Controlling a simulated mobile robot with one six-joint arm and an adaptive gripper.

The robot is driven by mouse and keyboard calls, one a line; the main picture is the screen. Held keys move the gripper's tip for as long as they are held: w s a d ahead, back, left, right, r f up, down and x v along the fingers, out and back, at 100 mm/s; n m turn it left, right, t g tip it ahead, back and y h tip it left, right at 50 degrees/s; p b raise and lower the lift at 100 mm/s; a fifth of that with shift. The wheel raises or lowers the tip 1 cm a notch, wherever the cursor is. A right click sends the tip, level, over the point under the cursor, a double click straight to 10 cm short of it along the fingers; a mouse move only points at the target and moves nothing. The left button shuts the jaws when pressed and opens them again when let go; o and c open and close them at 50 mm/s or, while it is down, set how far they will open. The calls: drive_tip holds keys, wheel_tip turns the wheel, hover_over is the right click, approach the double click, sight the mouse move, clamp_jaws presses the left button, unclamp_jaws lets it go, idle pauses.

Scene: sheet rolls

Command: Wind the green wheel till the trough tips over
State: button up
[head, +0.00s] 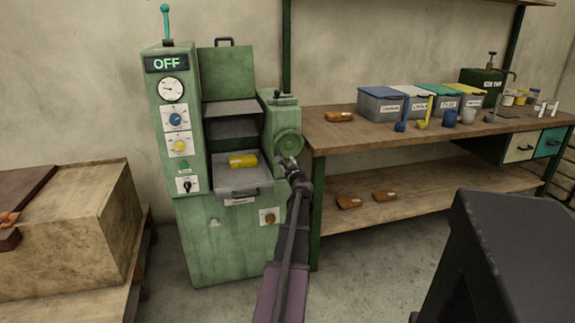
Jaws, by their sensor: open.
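The green wheel (288,143) is on the right side of the green machine (218,240), below a small lever-topped housing. My gripper (291,163) is at the wheel's lower edge and overlaps it in the picture. Its jaws are open, and I cannot tell whether they touch the wheel. A grey trough (236,180) with a dark front handle sits in the machine's opening, left of my gripper. It looks level. A yellow roll (243,160) lies in it. My arm hides part of the machine's front right edge.
The machine's display (167,63) reads OFF. A wooden workbench (345,135) with lidded bins (382,106) and small cups stands close on the right. A large wooden crate (75,230) stands on the left. The bare floor (370,255) shows in front of the bench.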

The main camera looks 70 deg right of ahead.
drive_tip(key=shift+f, duration=0.15)
drive_tip(key=c, duration=0.3)
drive_tip(key=shift+f+b, duration=0.2)
drive_tip(key=shift+b, duration=0.2)
clamp_jaws()
wheel_tip(320, 180, down, 9)
drive_tip(key=m+t+h+b, duration=0.2)
drive_tip(key=m+b, duration=0.5)
drive_tip(key=b, duration=0.6)
drive_tip(key=shift+s+f+b, duration=0.2)
drive_tip(key=shift+s+b, duration=0.15)
drive_tip(key=shift+b, duration=0.05)
